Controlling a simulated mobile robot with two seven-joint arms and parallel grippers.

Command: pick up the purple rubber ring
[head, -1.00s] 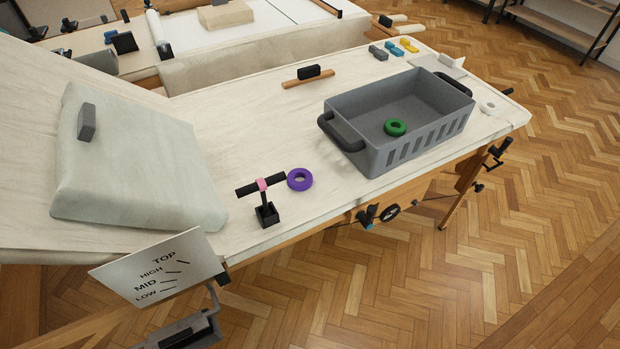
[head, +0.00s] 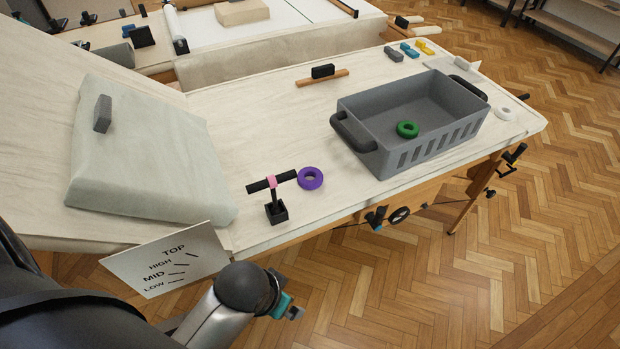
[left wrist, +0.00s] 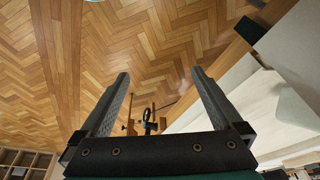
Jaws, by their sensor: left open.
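The purple rubber ring (head: 311,178) lies flat on the cloth-covered table in the head view. It is just right of a small black T-shaped stand (head: 275,197) with a pink band at its middle. My left arm comes in at the lower left of the head view, well short of the ring; its jaws cannot be made out there. In the left wrist view my left gripper (left wrist: 160,85) is open and empty, with the parquet floor beyond its fingers. The ring does not show in that view. My right gripper is not in view.
A grey crate (head: 362,137) with a green ring (head: 407,129) inside stands right of the purple ring. A padded cushion (head: 150,165) lies at the left. A sign card (head: 165,262) stands at the table's near edge. A white ring (head: 504,114) lies at the far right.

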